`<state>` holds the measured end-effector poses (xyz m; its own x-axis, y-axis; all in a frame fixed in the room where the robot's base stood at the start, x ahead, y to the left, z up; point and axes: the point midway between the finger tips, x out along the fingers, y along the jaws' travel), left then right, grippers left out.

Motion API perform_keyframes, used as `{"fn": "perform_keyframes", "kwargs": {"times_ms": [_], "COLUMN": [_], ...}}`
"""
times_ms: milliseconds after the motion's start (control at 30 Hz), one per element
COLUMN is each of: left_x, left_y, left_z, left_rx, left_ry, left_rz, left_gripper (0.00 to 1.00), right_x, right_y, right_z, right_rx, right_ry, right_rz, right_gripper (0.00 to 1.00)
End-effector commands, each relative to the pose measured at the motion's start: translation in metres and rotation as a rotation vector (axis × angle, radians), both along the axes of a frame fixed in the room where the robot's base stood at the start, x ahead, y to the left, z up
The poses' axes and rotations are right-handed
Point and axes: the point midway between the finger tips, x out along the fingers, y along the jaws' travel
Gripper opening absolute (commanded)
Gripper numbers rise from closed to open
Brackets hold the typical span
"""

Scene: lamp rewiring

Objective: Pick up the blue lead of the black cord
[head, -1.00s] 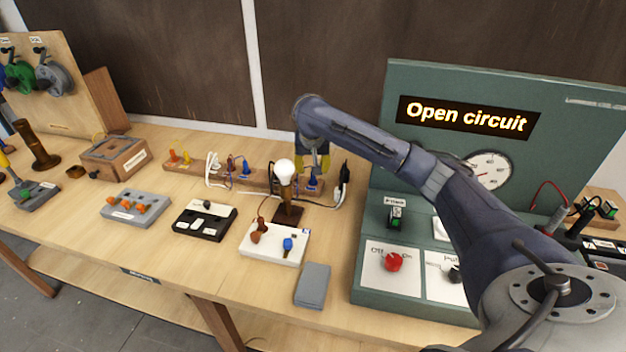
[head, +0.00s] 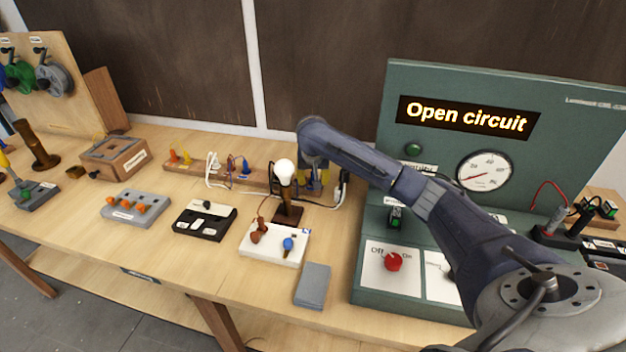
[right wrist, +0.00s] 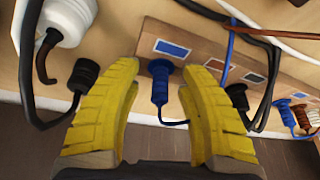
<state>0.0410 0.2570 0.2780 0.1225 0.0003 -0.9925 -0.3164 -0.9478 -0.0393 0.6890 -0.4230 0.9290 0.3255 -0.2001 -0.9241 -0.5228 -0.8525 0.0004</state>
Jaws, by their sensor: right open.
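The blue lead (right wrist: 160,85) sits upright at a wooden rack (right wrist: 190,62) below a blue label in the right wrist view. Its thin blue wire curves down from its ribbed end. My right gripper (right wrist: 165,85) is open, with one yellow finger on each side of the blue lead; I cannot tell whether either touches it. In the head view my right gripper (head: 315,182) is at the rack behind the lamp and hides most of the lead. My left gripper is not in view.
A black lead end (right wrist: 84,75) is left of the fingers, and another black lead (right wrist: 237,97) is to the right. Black and white cords cross nearby. The lamp (head: 286,185) stands in front of the rack. The green test panel (head: 400,85) is to the right.

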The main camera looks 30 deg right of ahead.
Motion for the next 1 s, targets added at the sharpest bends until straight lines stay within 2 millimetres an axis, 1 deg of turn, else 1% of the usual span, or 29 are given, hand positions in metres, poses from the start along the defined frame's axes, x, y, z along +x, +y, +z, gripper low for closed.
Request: {"fn": "perform_keyframes", "kwargs": {"times_ms": [133, 167, 533, 1000], "left_x": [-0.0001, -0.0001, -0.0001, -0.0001], "left_y": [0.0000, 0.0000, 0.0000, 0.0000], "left_z": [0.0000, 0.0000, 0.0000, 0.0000], "left_rx": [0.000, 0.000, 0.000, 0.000], "left_ry": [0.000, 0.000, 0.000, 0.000], "left_rz": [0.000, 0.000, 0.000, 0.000], "left_gripper": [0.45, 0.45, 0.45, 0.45], "right_x": [0.0001, 0.0001, 0.0000, 0.0001], "right_y": [0.0001, 0.0001, 0.0000, -0.0002], "right_z": [0.0002, 0.0002, 0.0005, 0.0007], "right_rx": [0.000, 0.000, 0.000, 0.000], "right_ry": [0.000, 0.000, 0.000, -0.001], "right_rz": [0.000, 0.000, -0.001, -0.001], "right_gripper": [0.41, 0.43, 0.00, 0.00]}}
